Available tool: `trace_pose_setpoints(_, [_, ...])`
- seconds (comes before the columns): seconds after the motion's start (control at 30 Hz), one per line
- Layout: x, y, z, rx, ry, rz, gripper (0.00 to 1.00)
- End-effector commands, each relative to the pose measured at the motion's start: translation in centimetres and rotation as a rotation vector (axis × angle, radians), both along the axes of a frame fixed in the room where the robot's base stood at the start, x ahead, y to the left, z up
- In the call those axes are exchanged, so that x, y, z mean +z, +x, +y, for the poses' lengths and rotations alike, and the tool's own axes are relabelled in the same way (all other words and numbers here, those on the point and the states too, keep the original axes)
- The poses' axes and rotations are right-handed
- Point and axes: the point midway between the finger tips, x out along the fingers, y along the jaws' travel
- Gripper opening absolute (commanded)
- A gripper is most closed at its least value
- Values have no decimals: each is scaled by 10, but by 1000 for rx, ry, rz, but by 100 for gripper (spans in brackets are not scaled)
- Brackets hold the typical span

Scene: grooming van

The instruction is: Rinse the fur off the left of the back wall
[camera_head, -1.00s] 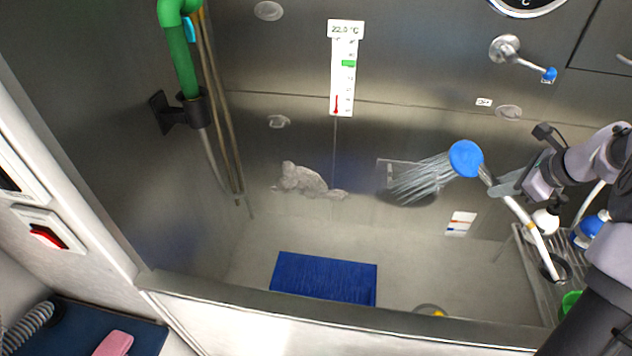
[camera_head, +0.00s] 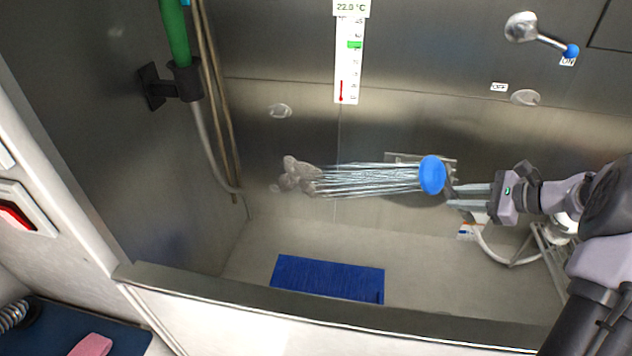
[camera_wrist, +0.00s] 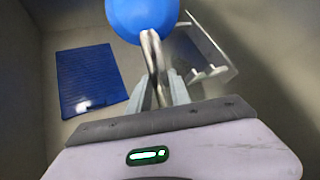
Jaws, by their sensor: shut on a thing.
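A grey-brown clump of fur (camera_head: 297,174) clings to the left of the tub's back wall (camera_head: 285,140). My gripper (camera_head: 462,195) is shut on the handle of a shower head with a round blue face (camera_head: 432,175). Water sprays from it leftward and reaches the right side of the fur. In the wrist view the blue head (camera_wrist: 143,14) and its metal handle (camera_wrist: 152,55) stand between my fingers (camera_wrist: 158,92). A white hose hangs below the gripper.
A blue mat (camera_head: 328,278) lies on the tub floor behind the front rim (camera_head: 330,311). A wall thermometer (camera_head: 347,60) reads 22.0 °C. A lever tap (camera_head: 540,35) points to ON. A green pipe (camera_head: 174,30) and holder (camera_head: 185,80) are at left.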

Motion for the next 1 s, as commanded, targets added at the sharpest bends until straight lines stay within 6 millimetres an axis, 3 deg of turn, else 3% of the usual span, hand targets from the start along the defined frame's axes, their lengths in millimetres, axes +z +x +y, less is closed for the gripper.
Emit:
trace_pose_setpoints(0.4, [-4,0,-1,-1,-1,0,0])
trace_pose_setpoints(0.7, [-4,-2,-12,-1,0,1,0])
trace_pose_setpoints(1.0, [-4,-2,-8,0,-1,0,0])
